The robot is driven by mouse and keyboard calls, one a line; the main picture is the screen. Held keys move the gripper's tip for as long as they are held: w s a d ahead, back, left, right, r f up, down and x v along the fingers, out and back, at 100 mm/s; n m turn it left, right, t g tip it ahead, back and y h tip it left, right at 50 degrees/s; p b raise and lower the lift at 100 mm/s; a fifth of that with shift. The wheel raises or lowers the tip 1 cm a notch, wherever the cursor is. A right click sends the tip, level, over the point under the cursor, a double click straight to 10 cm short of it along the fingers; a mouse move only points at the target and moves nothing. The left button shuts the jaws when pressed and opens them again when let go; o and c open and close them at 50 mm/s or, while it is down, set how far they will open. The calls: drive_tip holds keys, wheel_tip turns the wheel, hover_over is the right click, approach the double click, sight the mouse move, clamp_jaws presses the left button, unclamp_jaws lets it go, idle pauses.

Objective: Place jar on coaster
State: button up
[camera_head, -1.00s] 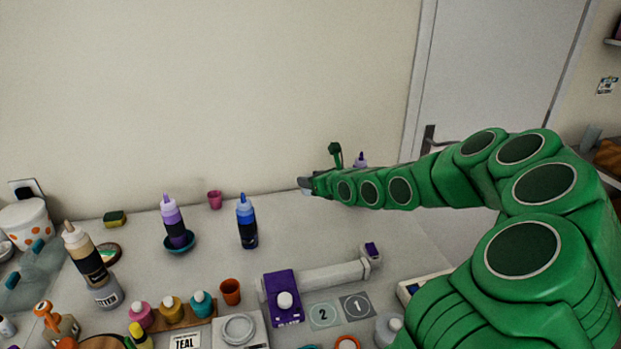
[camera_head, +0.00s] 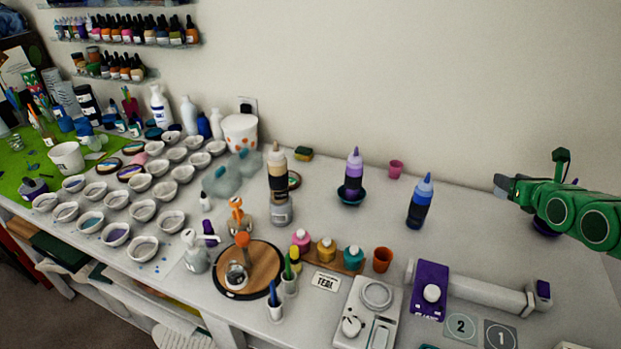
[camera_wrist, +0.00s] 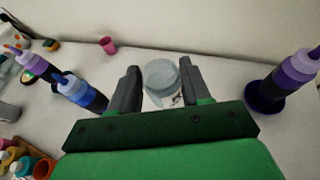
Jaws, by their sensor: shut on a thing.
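My gripper (camera_head: 503,188) is at the right of the head view, over the back part of the table near the wall. In the wrist view my gripper (camera_wrist: 161,88) is shut on a clear, pale jar (camera_wrist: 160,74), which sits between the two dark fingers. The jar cannot be made out clearly in the head view. I cannot tell which thing is the coaster.
A blue bottle (camera_head: 420,202) and a purple bottle (camera_head: 352,172) stand left of my gripper. Another purple bottle (camera_wrist: 290,78) stands right of it in the wrist view. A purple device with a long white bar (camera_head: 480,290) lies in front. Many white cups crowd the left.

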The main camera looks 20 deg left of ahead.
drive_tip(key=shift+w+r, duration=0.1)
drive_tip(key=shift+r, duration=1.2)
drive_tip(key=w+a+r+n+g+y, duration=0.1)
drive_tip(key=w+a, duration=0.5)
drive_tip(key=a, duration=0.4)
drive_tip(key=w+a+n+y, duration=0.2)
drive_tip(key=w+a, duration=0.4)
drive_tip(key=a, duration=0.4)
drive_tip(key=n+g+y, duration=0.5)
drive_tip(key=n+g, duration=0.1)
drive_tip(key=g, duration=0.1)
hover_over(290, 181)
drive_tip(key=f, duration=0.1)
drive_tip(key=shift+w+f, duration=0.1)
drive_tip(key=shift+f, duration=8.05)
drive_tip(key=shift+a+f, duration=0.1)
